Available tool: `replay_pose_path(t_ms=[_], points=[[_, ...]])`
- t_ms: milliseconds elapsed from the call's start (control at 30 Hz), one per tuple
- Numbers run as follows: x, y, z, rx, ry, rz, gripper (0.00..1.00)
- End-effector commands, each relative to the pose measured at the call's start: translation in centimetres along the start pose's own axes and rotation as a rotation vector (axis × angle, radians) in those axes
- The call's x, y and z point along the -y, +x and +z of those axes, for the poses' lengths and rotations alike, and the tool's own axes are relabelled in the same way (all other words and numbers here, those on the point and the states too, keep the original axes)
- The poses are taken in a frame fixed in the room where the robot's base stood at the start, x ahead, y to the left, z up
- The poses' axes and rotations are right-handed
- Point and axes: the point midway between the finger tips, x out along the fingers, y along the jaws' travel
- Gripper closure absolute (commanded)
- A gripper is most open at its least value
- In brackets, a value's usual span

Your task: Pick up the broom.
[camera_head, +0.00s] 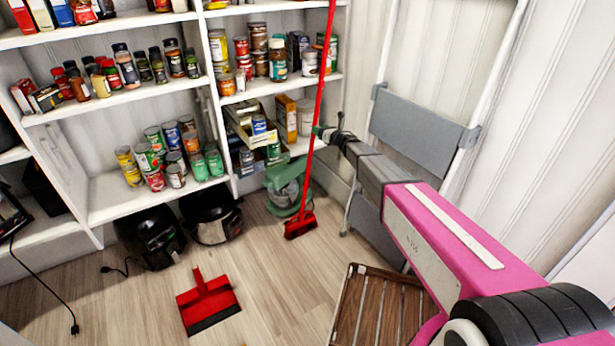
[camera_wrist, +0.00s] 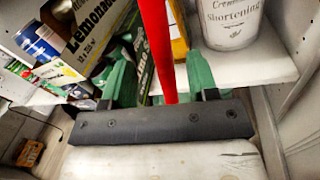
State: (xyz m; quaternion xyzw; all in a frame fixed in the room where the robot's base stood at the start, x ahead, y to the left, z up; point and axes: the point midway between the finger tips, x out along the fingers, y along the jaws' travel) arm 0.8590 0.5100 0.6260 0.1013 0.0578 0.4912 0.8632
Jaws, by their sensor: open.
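The broom (camera_head: 319,95) has a long red handle and a red head (camera_head: 300,225) on the floor. It leans almost upright against the shelf front. My gripper (camera_head: 319,131) reaches in from the right at the handle's middle. In the wrist view, the red handle (camera_wrist: 157,45) runs between the two green fingers of my gripper (camera_wrist: 160,72). The fingers stand apart, with a gap on each side of the handle.
Shelves (camera_head: 140,105) hold several cans and jars close behind the handle. A grey folding ladder (camera_head: 415,130) stands at right. A red dustpan (camera_head: 208,300) and a wooden slatted item (camera_head: 378,310) are on the floor. A green machine (camera_head: 283,190) is behind the broom.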

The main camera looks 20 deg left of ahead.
Motion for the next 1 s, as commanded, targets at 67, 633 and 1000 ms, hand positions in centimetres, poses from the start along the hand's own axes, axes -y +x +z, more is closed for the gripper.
replay_pose_path(t_ms=[67,633,1000], points=[[0.2,1.3,-0.3,0.0,0.0,0.001,0.46],[0.3,4.2,-0.5,0.0,0.0,0.0,0.79],[0.2,4.2,-0.3,0.002,0.002,0.001,1.0]])
